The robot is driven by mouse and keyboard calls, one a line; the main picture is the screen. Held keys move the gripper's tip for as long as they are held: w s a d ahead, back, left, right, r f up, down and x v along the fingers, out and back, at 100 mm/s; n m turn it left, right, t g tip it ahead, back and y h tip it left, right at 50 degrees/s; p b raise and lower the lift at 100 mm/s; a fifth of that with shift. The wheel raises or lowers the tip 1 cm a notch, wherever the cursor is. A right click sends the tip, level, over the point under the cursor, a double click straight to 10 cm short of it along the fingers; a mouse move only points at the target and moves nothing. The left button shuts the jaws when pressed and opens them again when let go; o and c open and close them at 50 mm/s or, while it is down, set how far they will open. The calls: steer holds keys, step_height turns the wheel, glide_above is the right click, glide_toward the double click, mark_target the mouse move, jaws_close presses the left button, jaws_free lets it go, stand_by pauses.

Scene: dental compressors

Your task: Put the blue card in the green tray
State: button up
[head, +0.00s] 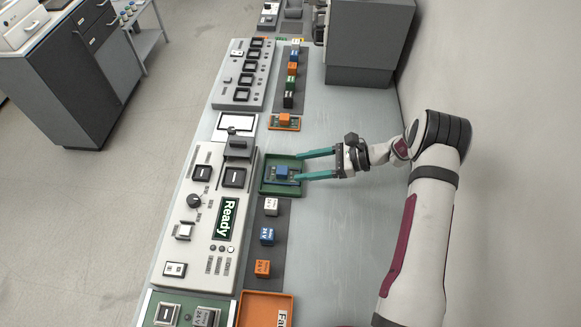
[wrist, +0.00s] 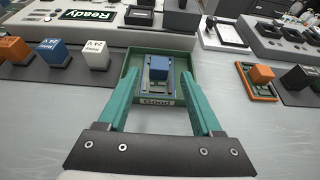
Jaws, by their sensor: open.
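The wrist view also shows the blue card (wrist: 159,70) within the green tray (wrist: 186,60), whose front label reads "Good". My gripper (head: 298,166) has teal fingers and is open. In the wrist view the gripper (wrist: 160,85) has its fingers apart on either side of the tray's near part, with the card between and beyond them. The fingers hold nothing. I cannot tell whether the fingertips touch the tray.
An orange-based card (head: 285,121) lies farther up the bench. White, blue and orange relay blocks (head: 267,237) stand on a dark strip nearer. An orange tray (head: 262,310) is at the bottom. The control panel (head: 205,215) borders the left. The bench right of the tray is clear.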

steer(key=v, duration=0.2)
steer(key=shift+d+r, duration=0.1)
steer(key=shift+d, duration=0.15)
steer(key=s+r+n+g+h, duration=0.2)
steer(key=s+r+n+h, duration=0.5)
steer(key=s+r, duration=0.95)
steer(key=s+d+n+t+h, duration=0.1)
steer(key=s+d+n+h, duration=0.1)
steer(key=s, duration=0.5)
steer(key=s+d+r+n+h, duration=0.1)
steer(key=s+d+n+h, duration=0.1)
steer(key=s, duration=0.5)
steer(key=shift+s+d+n+t+h, duration=0.3)
steer(key=shift+s+n+t, duration=0.1)
steer(key=shift+n, duration=0.3)
steer(key=shift+r, duration=0.1)
